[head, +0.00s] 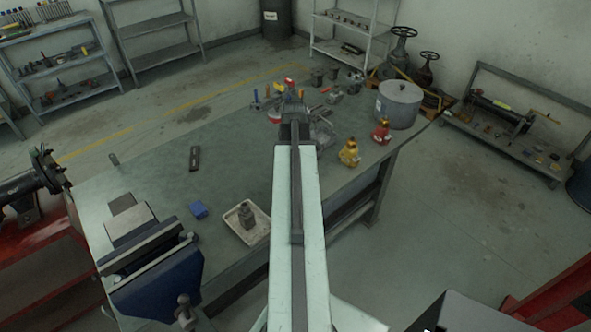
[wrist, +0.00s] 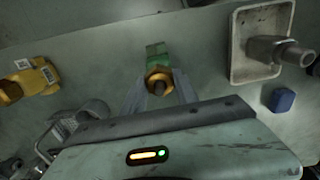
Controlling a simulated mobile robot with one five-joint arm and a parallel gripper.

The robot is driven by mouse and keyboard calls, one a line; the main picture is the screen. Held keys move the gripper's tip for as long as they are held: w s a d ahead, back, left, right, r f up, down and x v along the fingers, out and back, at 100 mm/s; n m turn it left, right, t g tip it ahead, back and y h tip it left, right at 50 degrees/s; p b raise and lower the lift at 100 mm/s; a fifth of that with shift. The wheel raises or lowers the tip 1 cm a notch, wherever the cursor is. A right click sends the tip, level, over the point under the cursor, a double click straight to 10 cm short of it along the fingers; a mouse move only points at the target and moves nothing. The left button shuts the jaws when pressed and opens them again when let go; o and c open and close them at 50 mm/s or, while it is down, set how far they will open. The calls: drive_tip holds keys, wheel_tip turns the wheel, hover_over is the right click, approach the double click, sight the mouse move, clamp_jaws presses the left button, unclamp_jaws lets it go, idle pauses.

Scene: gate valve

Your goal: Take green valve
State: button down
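In the wrist view, the green valve (wrist: 156,52) lies on the workbench, with a brass hex end (wrist: 158,82) facing my gripper. My gripper (wrist: 160,76) has its two fingers spread on either side of the brass end. The fingers look open around it, and firm contact does not show. In the head view, my arm stretches over the bench and hides the green valve and the fingertips.
A tray with a grey fitting (head: 231,219), a blue block (head: 198,210) and a vise (head: 160,275) are left of my arm. A yellow valve (head: 349,152), a red valve (head: 381,131) and a grey pot (head: 399,104) are to its right. The bench's left middle is mostly clear.

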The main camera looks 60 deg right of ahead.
drive_tip(key=shift+r+p, duration=0.65)
idle(0.7)
